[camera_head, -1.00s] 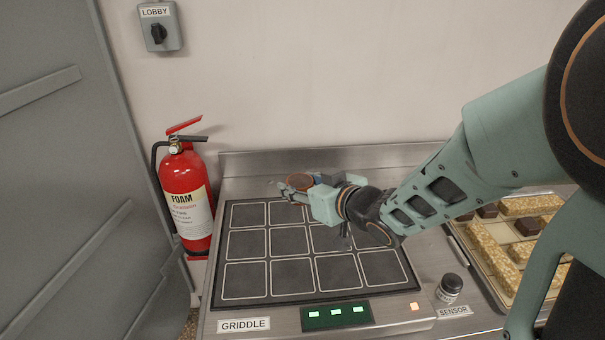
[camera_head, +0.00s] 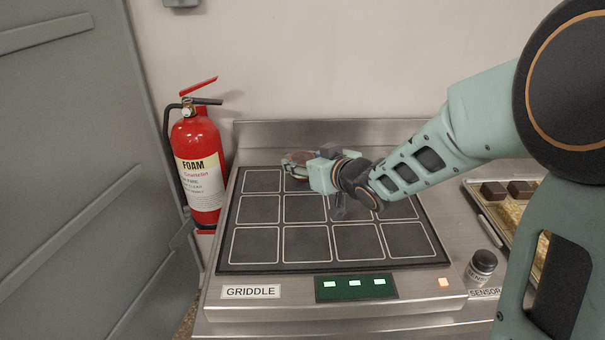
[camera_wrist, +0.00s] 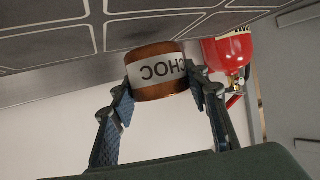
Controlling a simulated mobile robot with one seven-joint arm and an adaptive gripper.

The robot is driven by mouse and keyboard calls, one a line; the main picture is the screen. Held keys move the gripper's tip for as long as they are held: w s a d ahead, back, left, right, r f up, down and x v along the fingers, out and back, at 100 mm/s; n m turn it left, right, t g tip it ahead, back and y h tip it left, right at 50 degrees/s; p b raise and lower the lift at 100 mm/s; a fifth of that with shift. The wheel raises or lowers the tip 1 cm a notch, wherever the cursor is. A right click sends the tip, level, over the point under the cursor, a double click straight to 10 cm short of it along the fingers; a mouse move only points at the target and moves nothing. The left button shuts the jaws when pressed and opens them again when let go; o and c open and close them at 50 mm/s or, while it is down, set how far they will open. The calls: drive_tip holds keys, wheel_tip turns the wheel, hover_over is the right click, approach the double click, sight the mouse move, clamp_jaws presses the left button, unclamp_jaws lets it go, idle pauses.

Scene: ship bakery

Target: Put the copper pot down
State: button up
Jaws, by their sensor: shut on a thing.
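The copper pot (camera_wrist: 158,86) has a pale label reading CHOC, which shows upside down in the wrist view. My gripper (camera_wrist: 163,88) is shut on it, one finger on each side of its body. In the head view my gripper (camera_head: 293,163) reaches over the back of the griddle (camera_head: 228,235) from the right, and the pot is mostly hidden behind the fingers near the back row of squares. In the wrist view the pot's base lies close against the dark griddle surface; I cannot tell whether it touches.
The griddle's front and left squares are bare. A red foam extinguisher (camera_head: 200,165) stands left of it, beside a grey door (camera_head: 80,170). A wall rises behind.

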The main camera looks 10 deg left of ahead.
drive_tip(key=shift+f, duration=0.65)
drive_tip(key=shift+f+b, duration=0.2)
drive_tip(key=shift+b, duration=0.15)
drive_tip(key=o, duration=1.3)
drive_tip(key=shift+r, duration=0.1)
drive_tip(key=shift+r, duration=0.2)
drive_tip(key=p+v, duration=0.3)
drive_tip(key=v, duration=0.9)
drive_tip(key=shift+f, duration=0.1)
